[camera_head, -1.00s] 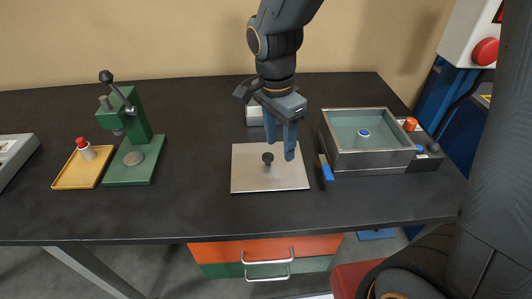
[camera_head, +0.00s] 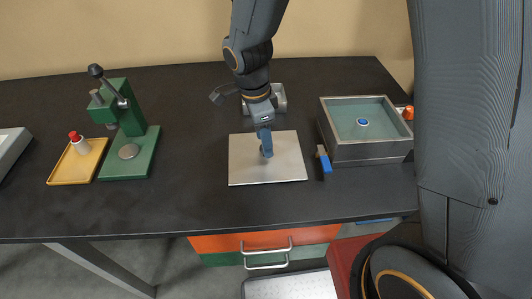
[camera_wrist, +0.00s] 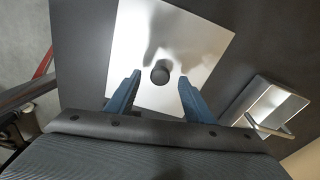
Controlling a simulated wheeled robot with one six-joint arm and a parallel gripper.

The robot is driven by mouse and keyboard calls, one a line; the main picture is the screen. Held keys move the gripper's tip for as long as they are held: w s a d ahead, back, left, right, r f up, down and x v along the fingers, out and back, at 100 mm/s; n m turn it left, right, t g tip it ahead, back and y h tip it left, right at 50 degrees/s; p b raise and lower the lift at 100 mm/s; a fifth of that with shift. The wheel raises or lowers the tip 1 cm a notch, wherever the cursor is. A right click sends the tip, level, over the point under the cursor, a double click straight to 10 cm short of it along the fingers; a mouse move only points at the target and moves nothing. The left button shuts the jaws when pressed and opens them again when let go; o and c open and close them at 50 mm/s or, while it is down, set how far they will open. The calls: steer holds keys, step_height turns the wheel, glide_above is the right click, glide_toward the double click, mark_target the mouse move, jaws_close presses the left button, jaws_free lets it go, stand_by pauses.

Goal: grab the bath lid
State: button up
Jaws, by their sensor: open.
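The bath lid (camera_head: 285,168) is a flat square metal plate lying on the dark bench, left of the open bath. Its dark round knob (camera_wrist: 161,72) stands at the plate's middle in the wrist view. My gripper (camera_head: 266,155) is over the lid, and one blue finger hides most of the knob in the head view. In the wrist view my gripper (camera_wrist: 158,82) is open, with a blue finger on either side of the knob and a gap to each. I cannot tell how far the fingertips are above the plate.
The metal bath (camera_head: 368,155) with liquid and a blue-topped float stands right of the lid. A blue-handled tool (camera_head: 324,160) lies between them. A green press (camera_head: 130,150) and yellow tray (camera_head: 77,162) stand left. A metal bracket (camera_wrist: 275,110) is behind the lid.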

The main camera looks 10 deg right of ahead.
steer(key=shift+d+f, duration=0.15)
steer(key=shift+f, duration=0.6)
jaws_close()
steer(key=shift+r, duration=0.15)
